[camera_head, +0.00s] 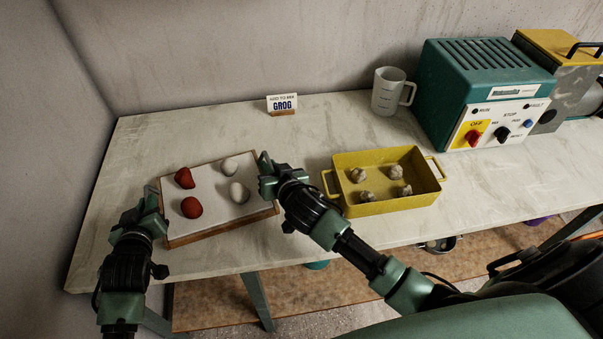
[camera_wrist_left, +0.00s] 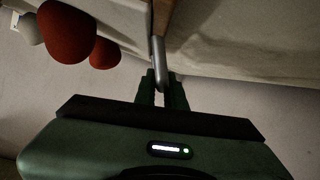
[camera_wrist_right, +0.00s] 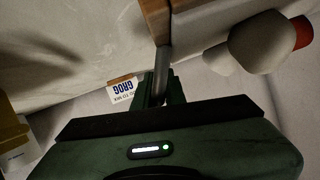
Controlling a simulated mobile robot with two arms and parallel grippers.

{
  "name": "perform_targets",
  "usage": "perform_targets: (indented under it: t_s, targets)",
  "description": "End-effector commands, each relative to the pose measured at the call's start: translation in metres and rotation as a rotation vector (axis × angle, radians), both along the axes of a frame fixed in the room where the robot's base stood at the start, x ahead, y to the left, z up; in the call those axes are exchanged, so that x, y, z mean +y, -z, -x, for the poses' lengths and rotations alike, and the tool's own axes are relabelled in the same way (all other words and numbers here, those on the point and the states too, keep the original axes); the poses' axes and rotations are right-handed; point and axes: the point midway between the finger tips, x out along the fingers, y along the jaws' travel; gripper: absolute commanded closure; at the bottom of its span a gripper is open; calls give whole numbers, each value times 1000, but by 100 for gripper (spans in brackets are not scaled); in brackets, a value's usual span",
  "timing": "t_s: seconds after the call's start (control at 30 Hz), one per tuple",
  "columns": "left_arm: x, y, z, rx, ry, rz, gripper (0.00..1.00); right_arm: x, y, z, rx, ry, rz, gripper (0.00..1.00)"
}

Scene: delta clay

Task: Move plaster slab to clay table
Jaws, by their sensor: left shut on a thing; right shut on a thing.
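The plaster slab (camera_head: 217,205) is a white board with a wooden edge, on the left part of the long pale table (camera_head: 310,240). Two red clay lumps (camera_head: 191,208) and two whitish lumps (camera_head: 239,192) sit on it. My left gripper (camera_head: 153,200) is shut on the slab's left side; the left wrist view shows its jaws on a metal handle (camera_wrist_left: 159,62). My right gripper (camera_head: 265,172) is shut on the slab's right side, on a similar handle (camera_wrist_right: 161,72) in the right wrist view. I cannot tell whether the slab touches the table.
A yellow tray (camera_head: 385,208) with several grey-beige lumps stands to the right of my right gripper. The table's back left is clear.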

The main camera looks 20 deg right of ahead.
Motion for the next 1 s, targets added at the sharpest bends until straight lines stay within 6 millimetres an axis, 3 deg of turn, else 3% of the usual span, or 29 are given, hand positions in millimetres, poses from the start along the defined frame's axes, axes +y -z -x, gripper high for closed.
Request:
perform_targets:
  t_s: [0.1,0.13,0.2,0.63,1.0]
  targets:
    - [2,4,-2,-12,-3,-2,100,-2,5,-2,-8,1,3,100]
    - [3,6,-1,-1,-4,-4,84,-2,8,0,1,3,6,83]
    - [3,5,-1,-1,-4,-4,67,-2,6,0,2,2,4,67]
    - [1,3,8,0,-1,0,67,0,6,0,0,1,1,67]
    - [9,-24,74,-1,-2,-1,67,0,6,0,0,0,0,67]
